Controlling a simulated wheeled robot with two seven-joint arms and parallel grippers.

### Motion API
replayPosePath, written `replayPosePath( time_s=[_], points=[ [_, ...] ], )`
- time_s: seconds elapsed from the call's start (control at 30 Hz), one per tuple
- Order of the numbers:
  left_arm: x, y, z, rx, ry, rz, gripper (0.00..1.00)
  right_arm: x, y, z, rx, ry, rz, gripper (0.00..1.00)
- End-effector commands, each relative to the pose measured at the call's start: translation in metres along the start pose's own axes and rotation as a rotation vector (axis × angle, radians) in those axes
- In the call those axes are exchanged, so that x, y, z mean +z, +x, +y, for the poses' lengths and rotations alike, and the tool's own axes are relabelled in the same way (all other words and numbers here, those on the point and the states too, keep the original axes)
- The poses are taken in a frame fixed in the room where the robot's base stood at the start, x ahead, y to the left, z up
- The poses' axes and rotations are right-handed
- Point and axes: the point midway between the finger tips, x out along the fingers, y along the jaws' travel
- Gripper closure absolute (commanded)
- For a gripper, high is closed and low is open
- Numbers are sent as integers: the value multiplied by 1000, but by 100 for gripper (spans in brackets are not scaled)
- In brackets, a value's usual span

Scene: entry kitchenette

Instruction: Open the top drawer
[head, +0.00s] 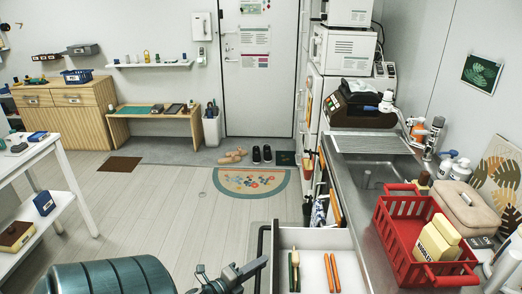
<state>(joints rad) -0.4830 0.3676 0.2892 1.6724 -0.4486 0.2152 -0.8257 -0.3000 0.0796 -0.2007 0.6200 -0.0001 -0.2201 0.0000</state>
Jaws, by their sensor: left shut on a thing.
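The top drawer (318,240) stands pulled out to the left from under the steel counter, at the bottom of the head view. Its white inside shows, with green and orange long-handled items (332,272) lying in it. The dark bar handle (261,242) runs along the drawer's left side, on its front. My left gripper (258,266) comes in from the lower left and is shut on this handle. The exact contact of the fingers is small and partly cut off by the bottom edge. My right gripper is out of view.
A red basket (397,237) with a yellow packet stands on the counter (352,196) right of the drawer. Cloths and orange items hang along the counter front behind the drawer. The wooden floor (165,225) to the left is clear up to a white table (62,165).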

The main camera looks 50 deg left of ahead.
Motion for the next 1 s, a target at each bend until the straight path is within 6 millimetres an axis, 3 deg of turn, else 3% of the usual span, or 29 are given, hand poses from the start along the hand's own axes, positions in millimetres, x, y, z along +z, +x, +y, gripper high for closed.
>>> replayPosePath(
  time_s=[0.13,0.17,0.2,0.23,0.67,0.87,1.0],
  points=[
    [0,0,1,2,0,-2,100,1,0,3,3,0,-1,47],
    [0,0,1,2,0,-2,79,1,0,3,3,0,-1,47],
    [0,0,1,2,0,-1,69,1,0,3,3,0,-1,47],
    [0,0,1,2,0,-1,67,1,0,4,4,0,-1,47],
    [0,-4,0,1,-1,-1,67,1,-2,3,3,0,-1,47],
    [0,-23,-1,2,-1,-1,67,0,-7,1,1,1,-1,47],
    [0,-46,-1,3,-2,-2,67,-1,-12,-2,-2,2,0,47]
  ],
)
